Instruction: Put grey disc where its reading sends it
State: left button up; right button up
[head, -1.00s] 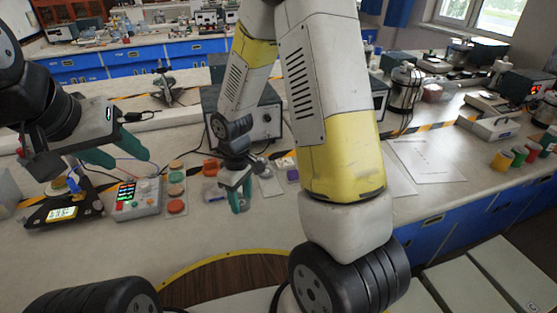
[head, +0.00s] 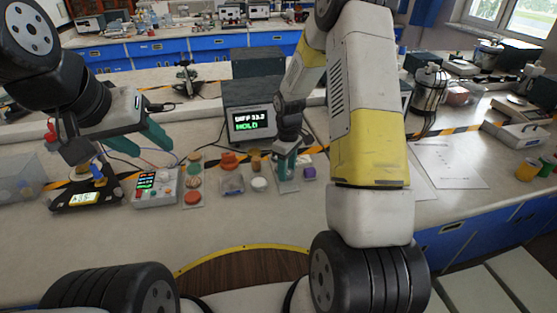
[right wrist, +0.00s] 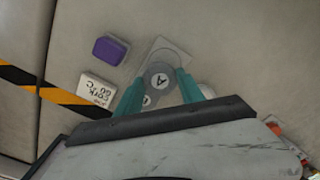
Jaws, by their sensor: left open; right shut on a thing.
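My right gripper (head: 286,172) is low over the bench in front of the grey display box (head: 252,108). In the right wrist view its teal fingers (right wrist: 158,95) are shut on a grey disc (right wrist: 149,102) marked "A". Just beyond that disc is another grey round face (right wrist: 160,77) marked "A", over a pale plate (right wrist: 172,52); I cannot tell whether the held disc touches it. The box's screen shows a line like "DIFF 33.2" above green "HOLD". My left gripper (head: 150,137) is open and empty, above the bench near the lit keypad unit (head: 155,187).
A purple block (head: 309,172) and a small label block (right wrist: 97,90) lie beside the plate. A black scale (head: 88,195) stands further left. The front bench is clear.

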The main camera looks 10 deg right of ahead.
jog(key=shift+f, duration=1.25)
jog(key=shift+f, duration=0.15)
jog(key=o, duration=1.3)
jog(key=shift+o, duration=0.2)
